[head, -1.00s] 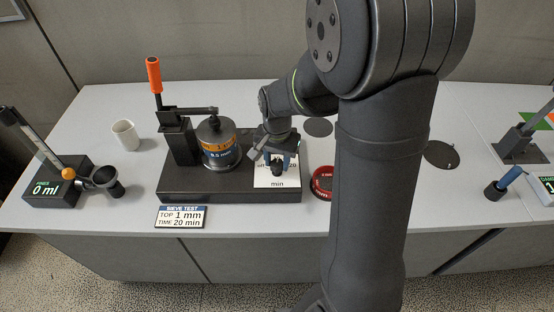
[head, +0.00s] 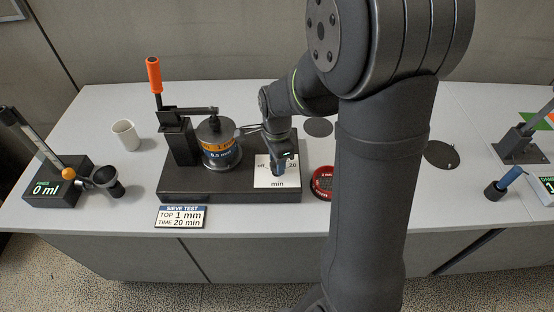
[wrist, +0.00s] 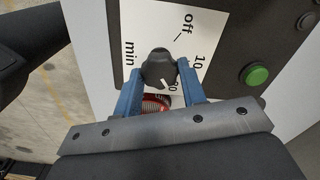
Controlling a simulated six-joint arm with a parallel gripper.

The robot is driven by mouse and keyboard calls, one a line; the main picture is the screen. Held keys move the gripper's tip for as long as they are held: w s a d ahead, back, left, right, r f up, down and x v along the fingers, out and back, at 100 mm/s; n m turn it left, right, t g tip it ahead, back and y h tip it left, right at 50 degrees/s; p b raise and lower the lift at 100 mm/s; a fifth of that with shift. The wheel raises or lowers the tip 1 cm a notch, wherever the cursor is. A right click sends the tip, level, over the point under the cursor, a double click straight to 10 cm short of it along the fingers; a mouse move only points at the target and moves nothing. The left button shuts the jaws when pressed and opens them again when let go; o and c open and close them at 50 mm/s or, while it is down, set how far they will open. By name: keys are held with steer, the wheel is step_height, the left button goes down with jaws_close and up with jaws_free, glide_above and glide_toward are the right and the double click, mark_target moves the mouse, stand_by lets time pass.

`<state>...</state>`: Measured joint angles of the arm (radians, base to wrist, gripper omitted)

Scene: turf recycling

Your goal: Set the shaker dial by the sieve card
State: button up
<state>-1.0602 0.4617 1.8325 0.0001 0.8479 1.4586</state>
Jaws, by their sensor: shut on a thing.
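The sieve card (head: 181,217) at the front of the table reads "TOP 1 mm" and "TIME 20 min". The white dial plate (head: 277,180) is on the black shaker base (head: 225,192), marked off and 20 in the head view, with "min" below. In the wrist view, the black dial knob (wrist: 158,66) sits between the blue fingers of my gripper (wrist: 160,82), which is shut on it. The knob's white mark points toward a partly covered number ending in 0, beyond the 10. In the head view, my gripper (head: 278,168) hides the knob.
A sieve stack (head: 218,146) with a "0.5 mm" band stands left of the dial, beside an orange-handled lever (head: 154,76). A red round item (head: 322,183) lies right of the base. A green button (wrist: 257,74) shows in the wrist view. A white cup (head: 125,134) stands left.

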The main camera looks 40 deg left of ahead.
steer(key=shift+m, duration=0.5)
steer(key=o, duration=1)
steer(key=shift+r, duration=0.1)
step_height(320, 180, up, 17)
steer(key=shift+r, duration=0.15)
stand_by(0.4)
step_height(320, 180, down, 18)
steer(key=shift+r, duration=0.25)
steer(key=shift+r, duration=0.1)
stand_by(0.4)
